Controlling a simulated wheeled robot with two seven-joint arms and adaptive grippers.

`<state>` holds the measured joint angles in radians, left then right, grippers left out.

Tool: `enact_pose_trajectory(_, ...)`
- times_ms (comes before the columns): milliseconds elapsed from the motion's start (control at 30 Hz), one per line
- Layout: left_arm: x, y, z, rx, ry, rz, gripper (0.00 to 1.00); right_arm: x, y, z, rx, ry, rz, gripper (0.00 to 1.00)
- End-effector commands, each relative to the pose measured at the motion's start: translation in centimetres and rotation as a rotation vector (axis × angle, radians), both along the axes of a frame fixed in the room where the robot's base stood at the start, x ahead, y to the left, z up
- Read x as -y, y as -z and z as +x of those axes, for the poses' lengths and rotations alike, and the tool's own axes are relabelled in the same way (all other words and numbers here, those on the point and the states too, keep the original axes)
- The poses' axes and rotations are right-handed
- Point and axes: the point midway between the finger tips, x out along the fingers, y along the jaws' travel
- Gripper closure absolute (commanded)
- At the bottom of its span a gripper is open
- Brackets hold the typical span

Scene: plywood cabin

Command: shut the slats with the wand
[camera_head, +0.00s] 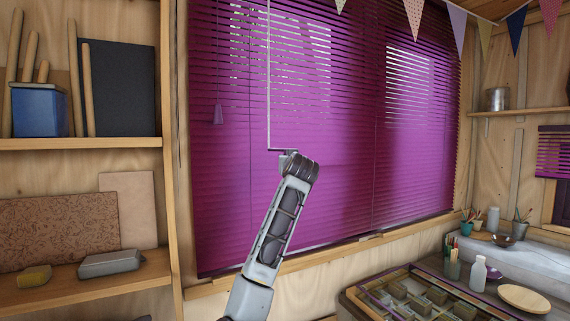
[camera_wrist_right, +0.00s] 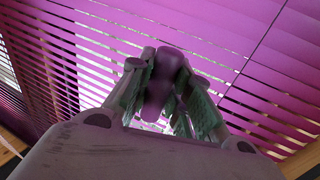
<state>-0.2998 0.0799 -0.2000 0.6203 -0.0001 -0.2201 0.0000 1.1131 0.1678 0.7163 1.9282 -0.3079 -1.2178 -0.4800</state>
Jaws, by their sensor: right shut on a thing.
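The purple slatted blind (camera_head: 340,190) covers the window. Light strips show between its upper slats, while its lower part looks more solid. In the right wrist view, bright gaps show between the slats (camera_wrist_right: 215,35). The thin pale wand (camera_head: 268,80) hangs from the top and bends to the right at its lower end. My right gripper (camera_head: 287,157) is at that bent end, in front of the blind. In the wrist view, the gripper (camera_wrist_right: 165,95) is shut around the wand's rounded handle (camera_wrist_right: 162,80). The fingers partly hide the handle. My left gripper is not in view.
Wooden shelves (camera_head: 85,143) stand at the left. A workbench tray (camera_head: 425,296) and a round board (camera_head: 524,298) are at lower right. Bunting (camera_head: 457,25) hangs across the top.

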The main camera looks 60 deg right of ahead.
Motion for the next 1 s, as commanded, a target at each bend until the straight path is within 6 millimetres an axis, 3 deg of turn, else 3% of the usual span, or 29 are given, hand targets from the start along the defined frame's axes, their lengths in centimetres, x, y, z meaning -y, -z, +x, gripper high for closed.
enact_pose_trajectory(400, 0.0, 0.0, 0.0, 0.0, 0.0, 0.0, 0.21, 1.6, -0.2, -0.2, 0.0, 0.008, -0.005, 1.0)
enact_pose_trajectory(933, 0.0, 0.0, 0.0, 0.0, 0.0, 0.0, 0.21, 1.9, -0.2, -0.2, 0.001, 0.007, -0.004, 1.0)
enact_pose_trajectory(967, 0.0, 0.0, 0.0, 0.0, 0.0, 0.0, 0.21, 1.9, -0.2, -0.2, 0.001, 0.007, -0.004, 0.79)
enact_pose_trajectory(1000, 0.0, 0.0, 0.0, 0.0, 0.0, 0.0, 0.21, 1.9, -0.2, -0.2, 0.001, 0.007, -0.004, 0.74)
